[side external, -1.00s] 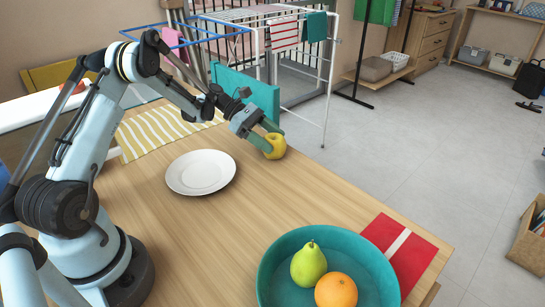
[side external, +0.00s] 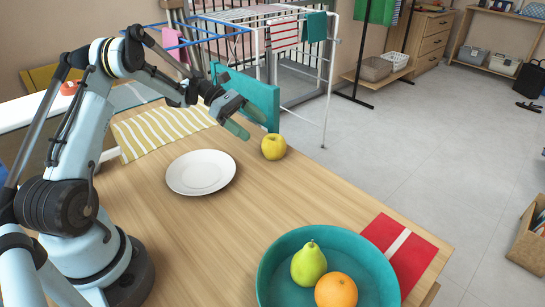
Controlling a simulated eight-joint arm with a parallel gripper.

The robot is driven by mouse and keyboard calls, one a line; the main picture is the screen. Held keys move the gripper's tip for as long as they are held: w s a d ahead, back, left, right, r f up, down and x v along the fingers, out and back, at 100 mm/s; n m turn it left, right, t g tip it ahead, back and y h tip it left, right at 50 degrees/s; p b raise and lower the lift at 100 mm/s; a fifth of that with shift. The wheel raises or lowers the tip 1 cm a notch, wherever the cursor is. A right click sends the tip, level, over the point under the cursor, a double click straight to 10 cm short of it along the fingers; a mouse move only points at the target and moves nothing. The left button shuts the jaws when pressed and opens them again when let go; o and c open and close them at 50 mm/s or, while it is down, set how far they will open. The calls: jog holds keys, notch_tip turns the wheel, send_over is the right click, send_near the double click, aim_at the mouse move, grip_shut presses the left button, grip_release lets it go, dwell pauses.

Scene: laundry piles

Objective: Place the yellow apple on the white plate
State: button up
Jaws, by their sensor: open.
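The yellow apple (side external: 273,147) stands on the wooden table near its far right edge. The white plate (side external: 201,172) lies flat and empty on the table, to the left of the apple and a little nearer. My gripper (side external: 245,124) is open and empty, above and to the left of the apple, with its green fingers apart from it.
A teal bowl (side external: 271,268) with a green pear (side external: 309,264) and an orange (side external: 336,291) stands at the front. A red cloth with a white stripe (side external: 410,250) lies beside it. A yellow striped cloth (side external: 165,131) and an upright teal panel (side external: 246,94) are behind the plate.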

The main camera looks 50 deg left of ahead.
jog(key=v, duration=0.5)
jog(key=s+d+r+m+g+y, duration=0.1)
jog(key=s+d+r+m+y, duration=0.15)
jog(key=d+r+m, duration=0.35)
jog(key=s+d+r+m+y, duration=0.1)
jog(key=d+m+y, duration=0.2)
jog(key=d, duration=0.5)
jog(key=s+d+m+t+y, duration=0.2)
jog(key=s+d+m+y, duration=0.3)
jog(key=s+m, duration=0.5)
jog(key=shift+s+d+f+m+t, duration=0.2)
jog(key=shift+s+d+m+t, duration=0.2)
jog(key=shift+m, duration=0.7)
jog(key=shift+o, duration=0.6)
jog(key=shift+s+f+m+t+y, duration=0.2)
jog(key=shift+s+m+t+y, duration=0.15)
jog(key=shift+m, duration=0.35)
